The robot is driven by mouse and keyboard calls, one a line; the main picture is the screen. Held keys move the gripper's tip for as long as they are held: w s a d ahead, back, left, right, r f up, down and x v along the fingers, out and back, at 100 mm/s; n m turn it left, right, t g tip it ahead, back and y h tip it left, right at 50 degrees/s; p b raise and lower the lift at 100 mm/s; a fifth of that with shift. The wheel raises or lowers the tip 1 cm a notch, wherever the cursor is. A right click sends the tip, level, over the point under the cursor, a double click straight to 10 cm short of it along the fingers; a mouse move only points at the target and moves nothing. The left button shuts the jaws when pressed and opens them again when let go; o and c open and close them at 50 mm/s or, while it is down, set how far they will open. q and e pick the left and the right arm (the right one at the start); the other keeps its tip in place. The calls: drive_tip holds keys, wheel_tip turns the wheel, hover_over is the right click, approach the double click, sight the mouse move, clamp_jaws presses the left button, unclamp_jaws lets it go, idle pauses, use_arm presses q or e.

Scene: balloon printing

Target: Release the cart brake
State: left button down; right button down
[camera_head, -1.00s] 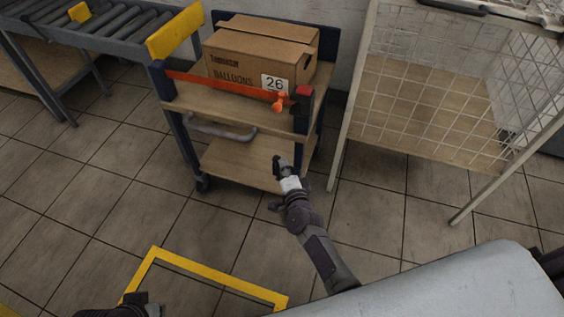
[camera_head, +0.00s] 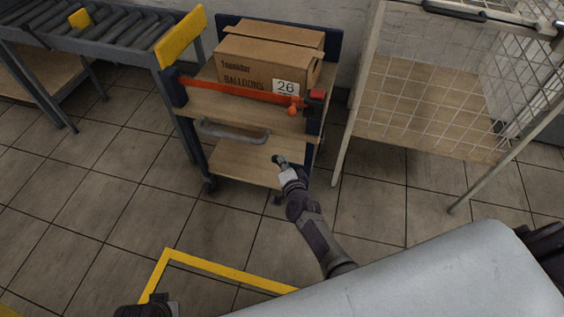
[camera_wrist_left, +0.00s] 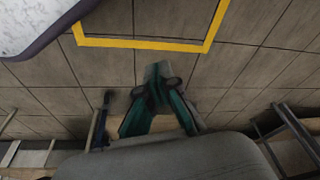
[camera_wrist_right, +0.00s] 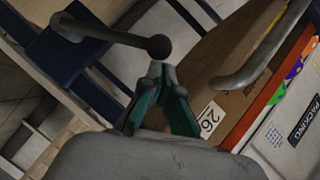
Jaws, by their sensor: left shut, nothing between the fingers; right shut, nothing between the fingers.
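The cart (camera_head: 235,155) has two wooden shelves, dark blue posts and a grey handle (camera_head: 235,133). My right gripper (camera_head: 279,161) is shut, in front of the cart's lower right part. In the right wrist view, a dark lever with a round knob (camera_wrist_right: 160,47) lies just ahead of the shut fingertips (camera_wrist_right: 163,70); whether they touch is unclear. My left gripper (camera_head: 150,308) is low at the bottom edge; its shut fingers (camera_wrist_left: 158,75) point over bare floor.
A cardboard balloon box (camera_head: 268,58) labelled 26 sits on the cart. A roller conveyor (camera_head: 110,30) stands left and a wire-mesh cage (camera_head: 430,105) right. A yellow floor frame (camera_head: 225,271) lies in front. A pale grey surface (camera_head: 420,280) fills the lower right. Tiled floor between is clear.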

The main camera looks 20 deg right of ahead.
use_arm(q)
drive_tip(key=shift+w+a, duration=0.15)
drive_tip(key=shift+a, duration=0.1)
use_arm(e)
drive_tip(key=shift+w+a+f, duration=0.1)
drive_tip(key=shift+w+a, duration=0.1)
drive_tip(key=shift+a, duration=0.15)
drive_tip(key=shift+a, duration=0.1)
use_arm(q)
drive_tip(key=shift+r, duration=0.15)
